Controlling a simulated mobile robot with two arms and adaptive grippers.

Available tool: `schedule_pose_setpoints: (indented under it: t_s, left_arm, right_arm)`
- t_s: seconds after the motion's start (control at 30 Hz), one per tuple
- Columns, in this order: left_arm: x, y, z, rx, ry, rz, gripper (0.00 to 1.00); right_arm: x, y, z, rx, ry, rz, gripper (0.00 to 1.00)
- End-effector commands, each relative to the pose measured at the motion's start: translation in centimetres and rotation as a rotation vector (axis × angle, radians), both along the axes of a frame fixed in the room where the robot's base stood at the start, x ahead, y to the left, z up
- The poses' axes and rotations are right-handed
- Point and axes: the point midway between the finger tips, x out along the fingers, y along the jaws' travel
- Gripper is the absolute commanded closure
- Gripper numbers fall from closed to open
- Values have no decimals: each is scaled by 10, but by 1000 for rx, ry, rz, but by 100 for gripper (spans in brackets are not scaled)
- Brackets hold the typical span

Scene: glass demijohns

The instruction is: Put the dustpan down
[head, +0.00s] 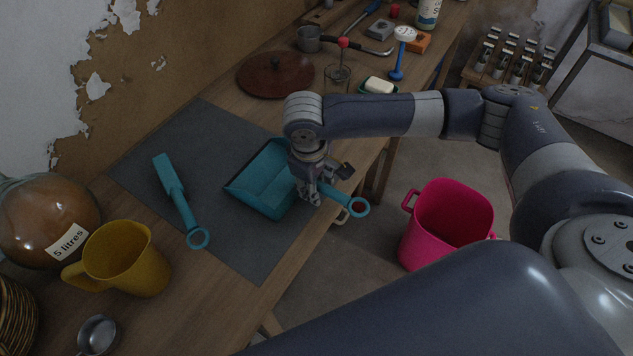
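The teal dustpan (262,184) is over the dark grey mat (220,232) on the wooden bench. Its pan opens toward the left and its handle, with a ring at the end, points right past the bench's front edge. My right gripper (310,194) comes down from above at the root of the handle. Its fingers are around or beside the handle; I cannot tell whether they grip it. I also cannot tell whether the pan touches the mat. My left gripper is not in view.
A teal brush (178,195) lies on the mat's left part. A yellow jug (125,260), an amber demijohn (48,220) and a metal cup (98,335) stand at left. A brown lid (275,75) lies behind the mat. A pink bucket (447,222) is on the floor at right.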

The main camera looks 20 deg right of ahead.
Motion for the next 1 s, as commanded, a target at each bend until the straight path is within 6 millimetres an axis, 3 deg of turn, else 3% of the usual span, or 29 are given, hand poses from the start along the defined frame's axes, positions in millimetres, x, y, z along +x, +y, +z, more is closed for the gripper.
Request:
schedule_pose_setpoints:
  t_s: [0.17,0.6,0.8,1.0]
  left_arm:
    - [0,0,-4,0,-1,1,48]
    - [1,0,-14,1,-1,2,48]
    - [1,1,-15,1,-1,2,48]
    - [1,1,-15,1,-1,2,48]
  right_arm:
    - [0,3,17,3,-4,1,60]
    - [-8,14,103,1,-4,1,60]
    - [-10,16,118,0,0,-1,60]
    - [-11,16,120,1,0,-1,60]
